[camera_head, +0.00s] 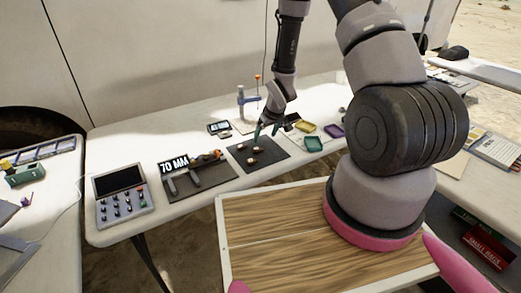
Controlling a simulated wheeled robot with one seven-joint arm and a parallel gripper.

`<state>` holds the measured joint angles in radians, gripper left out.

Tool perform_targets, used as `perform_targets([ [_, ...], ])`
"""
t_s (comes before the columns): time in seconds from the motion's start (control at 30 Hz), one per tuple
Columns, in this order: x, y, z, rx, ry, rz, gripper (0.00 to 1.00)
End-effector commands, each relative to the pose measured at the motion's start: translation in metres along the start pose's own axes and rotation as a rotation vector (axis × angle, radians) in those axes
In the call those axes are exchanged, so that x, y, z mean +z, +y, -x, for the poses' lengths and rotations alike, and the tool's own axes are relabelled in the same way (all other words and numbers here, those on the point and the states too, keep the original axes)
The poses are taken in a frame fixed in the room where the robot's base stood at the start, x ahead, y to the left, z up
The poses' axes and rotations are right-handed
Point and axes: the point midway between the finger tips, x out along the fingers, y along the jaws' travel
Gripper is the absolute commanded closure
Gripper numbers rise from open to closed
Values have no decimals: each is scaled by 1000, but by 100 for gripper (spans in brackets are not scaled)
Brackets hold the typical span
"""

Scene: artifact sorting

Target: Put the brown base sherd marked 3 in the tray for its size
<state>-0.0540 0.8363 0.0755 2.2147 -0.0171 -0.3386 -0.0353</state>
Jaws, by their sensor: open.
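Small pale-brown sherds lie on a dark mat (274,160) on the white table. One sherd (251,161) is near the mat's middle and another (255,150) is just behind it. Their marks are too small to read, so I cannot tell which is the base sherd marked 3. My gripper (266,131) is open, pointing down over the back part of the mat, with green fingertips. I cannot tell whether anything lies between them. To its right stand a yellow tray (305,126), a teal tray (313,144) and a purple tray (334,131).
A caliper (194,177) with a sign reading 70 MM (173,165) lies left of the mat. A control panel (123,194) is at the table's left end. A blue stand (242,101) is behind the mat. My arm covers the table's right part.

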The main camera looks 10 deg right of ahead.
Motion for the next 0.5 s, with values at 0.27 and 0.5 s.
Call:
perform_targets([
  [0.27, 0, 0, -39, 0, 0, 0, 12],
  [0.5, -1, -2, -64, 0, -2, 0, 12],
])
